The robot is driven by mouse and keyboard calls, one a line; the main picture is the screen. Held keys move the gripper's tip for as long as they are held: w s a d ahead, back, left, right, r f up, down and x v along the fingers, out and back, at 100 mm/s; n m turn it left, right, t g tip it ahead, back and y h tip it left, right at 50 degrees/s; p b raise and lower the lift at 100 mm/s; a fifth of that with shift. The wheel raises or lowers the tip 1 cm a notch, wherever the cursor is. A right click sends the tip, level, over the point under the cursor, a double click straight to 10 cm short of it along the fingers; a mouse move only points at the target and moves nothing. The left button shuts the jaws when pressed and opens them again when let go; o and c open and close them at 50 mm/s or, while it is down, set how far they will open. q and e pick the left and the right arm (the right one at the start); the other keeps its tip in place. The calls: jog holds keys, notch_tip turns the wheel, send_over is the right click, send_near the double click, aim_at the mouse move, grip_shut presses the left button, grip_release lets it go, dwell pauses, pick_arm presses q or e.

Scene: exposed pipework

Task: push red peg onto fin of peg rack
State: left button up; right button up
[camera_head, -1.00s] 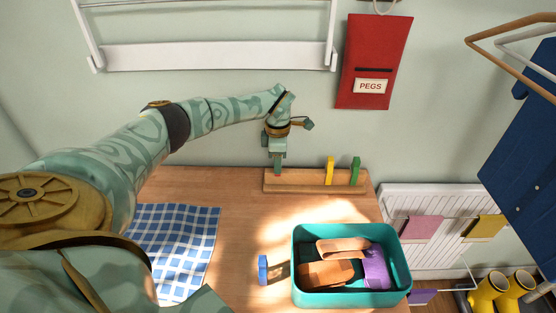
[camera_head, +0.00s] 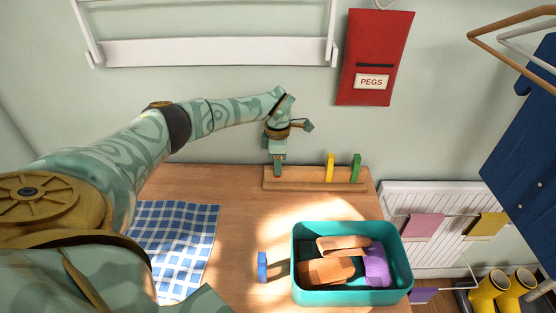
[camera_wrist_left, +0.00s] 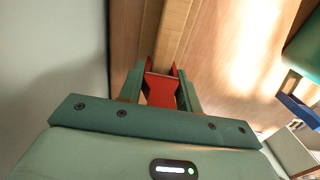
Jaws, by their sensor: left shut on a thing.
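My left gripper (camera_head: 278,172) is over the left end of the wooden peg rack (camera_head: 300,182), fingers pointing down. In the left wrist view it is shut on the red peg (camera_wrist_left: 161,92), which sits between the two green fingers. The peg is at the rack's wooden strip (camera_wrist_left: 176,32); how far it sits on the fin cannot be told. In the head view the red peg is hidden by the fingers. A yellow peg (camera_head: 330,168) and a green peg (camera_head: 356,168) stand upright on the rack, to the right of the gripper. My right gripper is not in view.
A blue checked cloth (camera_head: 175,240) lies at left. The wall is close behind the rack. The table's middle is clear.

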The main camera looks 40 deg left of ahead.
pick_arm(q)
jog(key=shift+f+b, duration=0.35)
jog(key=shift+f, duration=0.4)
jog(key=o, duration=1)
jog(key=shift+o, duration=0.2)
jog(key=shift+r, duration=0.1)
jog(key=shift+r+p, duration=3)
jog(key=shift+r, duration=0.5)
